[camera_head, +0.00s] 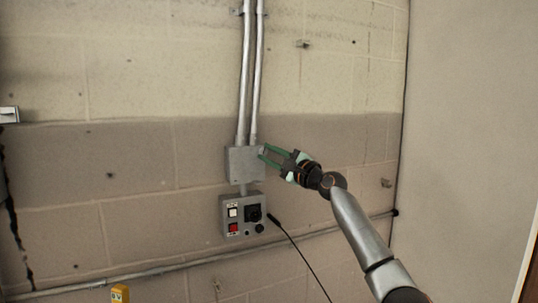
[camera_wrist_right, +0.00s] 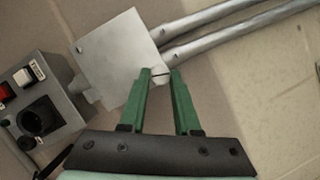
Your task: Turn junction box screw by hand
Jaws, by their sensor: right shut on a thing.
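The grey junction box (camera_head: 240,166) is fixed to the wall, with two metal conduits rising from its top. It also shows in the right wrist view (camera_wrist_right: 112,52). A pale round screw (camera_wrist_right: 159,76) with a dark slot sits at the corner of the box in the right wrist view. My right gripper (camera_head: 264,155) reaches the right side of the box. Its green fingers are shut on the screw, one on each side, in the right wrist view (camera_wrist_right: 160,78). The screw is too small to make out in the head view. My left gripper is not in view.
A control box (camera_head: 243,214) with a white switch, a red switch and a dark knob hangs just below the junction box. A black cable (camera_head: 292,243) runs down from near it. A horizontal pipe (camera_head: 178,265) crosses the lower wall. A yellow object (camera_head: 120,293) stands at the bottom edge.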

